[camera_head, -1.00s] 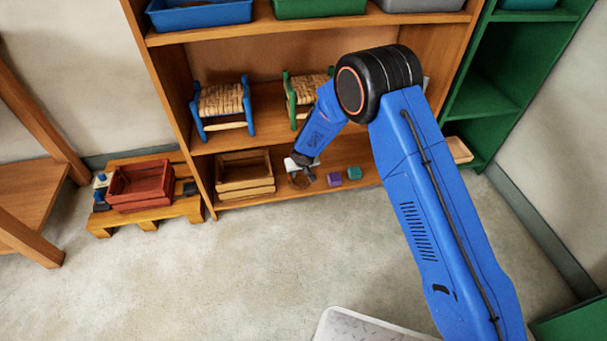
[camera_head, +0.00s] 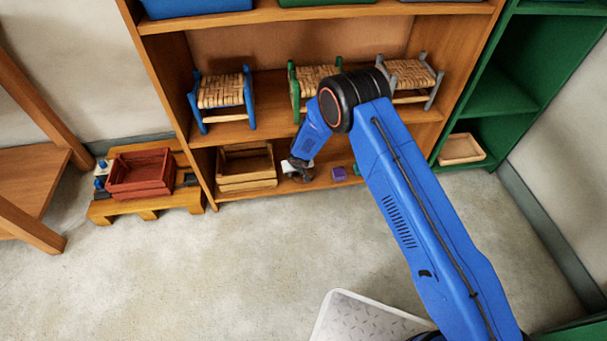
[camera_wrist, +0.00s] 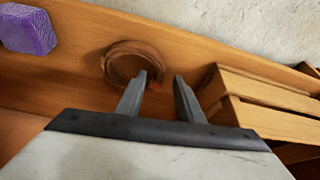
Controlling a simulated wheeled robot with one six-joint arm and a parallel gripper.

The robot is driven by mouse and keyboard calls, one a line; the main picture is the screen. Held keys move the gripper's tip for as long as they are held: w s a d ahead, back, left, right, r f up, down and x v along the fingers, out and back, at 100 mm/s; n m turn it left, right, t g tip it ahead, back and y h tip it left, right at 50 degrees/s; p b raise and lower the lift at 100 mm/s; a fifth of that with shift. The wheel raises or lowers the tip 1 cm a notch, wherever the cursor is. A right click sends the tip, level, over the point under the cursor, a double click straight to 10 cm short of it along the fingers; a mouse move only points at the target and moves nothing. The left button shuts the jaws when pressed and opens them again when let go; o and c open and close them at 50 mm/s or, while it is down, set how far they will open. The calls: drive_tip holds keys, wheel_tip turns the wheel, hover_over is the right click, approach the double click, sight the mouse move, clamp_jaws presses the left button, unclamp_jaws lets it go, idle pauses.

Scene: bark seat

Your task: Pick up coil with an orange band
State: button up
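The coil (camera_wrist: 129,64) is a brown ring lying on the wooden shelf board in the wrist view. A small orange patch, probably its band, shows at its lower right edge near my left finger. My gripper (camera_wrist: 159,76) is open, with its two grey fingers apart and nothing visible between them. The left fingertip overlaps the coil's near edge in the picture; I cannot tell whether it touches. In the head view my gripper (camera_head: 297,168) is low at the bottom shelf, and the coil cannot be made out clearly beside it.
A slatted wooden crate (camera_head: 246,178) stands left of my gripper; it also shows in the wrist view (camera_wrist: 268,103). A purple block (camera_head: 339,174) and a teal block (camera_head: 356,170) lie to the right. Woven stools (camera_head: 222,92) fill the shelf above. The floor in front (camera_head: 200,260) is clear.

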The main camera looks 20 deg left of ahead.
drive_tip(key=shift+x, duration=1.35)
clamp_jaws()
drive_tip(key=shift+r, duration=0.1)
